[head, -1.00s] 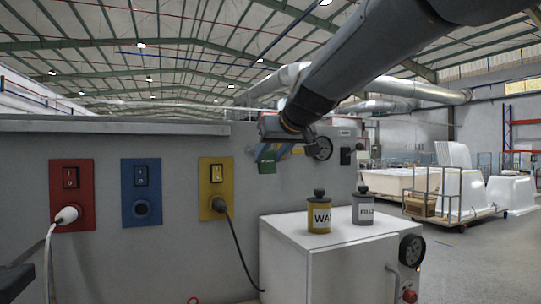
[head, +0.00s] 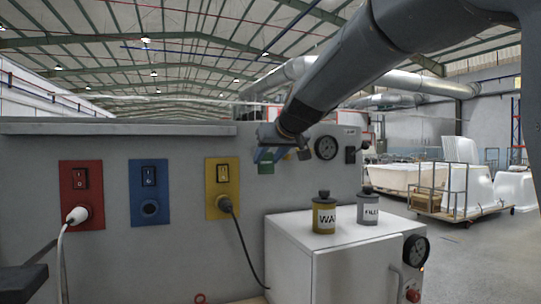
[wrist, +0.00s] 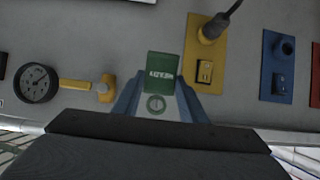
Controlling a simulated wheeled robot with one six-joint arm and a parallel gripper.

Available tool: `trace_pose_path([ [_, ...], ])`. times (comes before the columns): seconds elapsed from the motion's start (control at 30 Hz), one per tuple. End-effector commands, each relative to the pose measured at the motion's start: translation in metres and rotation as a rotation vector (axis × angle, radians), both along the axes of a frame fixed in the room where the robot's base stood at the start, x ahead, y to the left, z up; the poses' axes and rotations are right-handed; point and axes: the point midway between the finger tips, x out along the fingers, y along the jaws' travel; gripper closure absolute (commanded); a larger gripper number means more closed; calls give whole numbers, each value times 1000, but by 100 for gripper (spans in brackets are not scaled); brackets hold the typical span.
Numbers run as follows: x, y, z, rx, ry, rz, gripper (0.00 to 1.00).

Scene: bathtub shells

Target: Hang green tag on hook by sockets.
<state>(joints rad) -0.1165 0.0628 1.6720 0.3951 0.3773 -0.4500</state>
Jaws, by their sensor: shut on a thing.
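My gripper (head: 280,152) is in front of the grey wall, between the yellow socket panel and the round gauge. Its blue fingers (wrist: 156,95) are shut on the green tag (wrist: 163,66), which has pale lettering. The tag also shows below the fingers in the head view (head: 265,167). A yellow peg-like fitting (wrist: 105,88), seemingly the hook, is on the wall beside the tag, with a yellow strip (wrist: 74,85) next to it. The tag looks apart from this fitting. In the head view my gripper mostly hides the fitting.
Red (head: 81,195), blue (head: 149,193) and yellow (head: 222,188) socket panels line the wall; cables hang from the red and yellow ones. A gauge (head: 326,147) is to the right. A yellow can (head: 324,216) and a grey can (head: 367,207) stand on a white cabinet (head: 300,247) below.

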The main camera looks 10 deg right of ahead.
Motion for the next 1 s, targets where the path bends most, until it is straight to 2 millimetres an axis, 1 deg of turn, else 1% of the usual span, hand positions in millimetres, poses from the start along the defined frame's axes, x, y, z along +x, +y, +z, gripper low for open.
trace_pose_path([
  [0.83, 44, 13, -3, 0, 1, 0, 84],
  [1.0, 51, 15, -11, 0, 0, 1, 84],
])
